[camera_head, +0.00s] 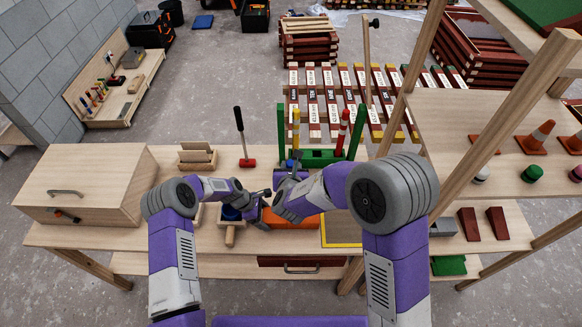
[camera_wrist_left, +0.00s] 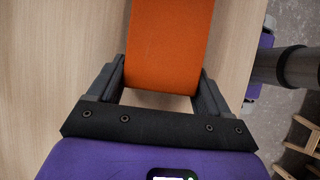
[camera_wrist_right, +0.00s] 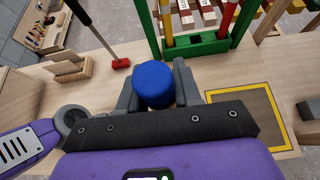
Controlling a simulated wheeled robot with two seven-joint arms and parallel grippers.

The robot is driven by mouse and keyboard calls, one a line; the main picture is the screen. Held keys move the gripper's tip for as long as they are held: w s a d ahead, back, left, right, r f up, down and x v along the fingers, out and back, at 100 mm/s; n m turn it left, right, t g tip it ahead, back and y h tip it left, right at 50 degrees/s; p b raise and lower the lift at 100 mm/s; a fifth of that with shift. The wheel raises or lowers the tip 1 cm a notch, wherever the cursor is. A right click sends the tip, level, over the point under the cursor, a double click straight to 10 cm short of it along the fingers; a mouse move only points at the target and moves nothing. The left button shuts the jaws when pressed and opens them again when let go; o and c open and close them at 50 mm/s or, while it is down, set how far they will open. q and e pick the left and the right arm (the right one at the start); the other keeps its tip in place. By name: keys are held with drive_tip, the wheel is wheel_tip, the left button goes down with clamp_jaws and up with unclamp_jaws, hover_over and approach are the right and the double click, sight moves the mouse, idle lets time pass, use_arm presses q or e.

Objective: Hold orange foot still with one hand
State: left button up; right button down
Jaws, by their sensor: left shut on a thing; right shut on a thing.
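The orange foot (camera_head: 297,220) is a flat-sided orange block on the bench. My left gripper (camera_head: 264,211) is shut on its left end. In the left wrist view the orange foot (camera_wrist_left: 170,45) lies between the two fingers, against the wooden bench top. My right gripper (camera_head: 284,184) is just beyond and above the foot. In the right wrist view it is shut on a blue round-topped piece (camera_wrist_right: 153,84). The lower part of that piece is hidden by the gripper, so I cannot tell whether it touches the foot.
Behind stands a green rack (camera_wrist_right: 196,46) with upright coloured battens. A red-headed mallet (camera_head: 247,162) and a wooden holder (camera_head: 197,157) stand at the back left. A wooden box (camera_head: 85,180) fills the left end. A yellow-edged square (camera_head: 341,230) lies clear at right.

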drive_tip(key=shift+f, duration=1.45)
drive_tip(key=shift+f, duration=0.35)
drive_tip(key=shift+f, duration=0.7)
drive_tip(key=c, duration=0.7)
unclamp_jaws()
drive_tip(key=shift+s, duration=0.1)
drive_tip(key=v, duration=1.2)
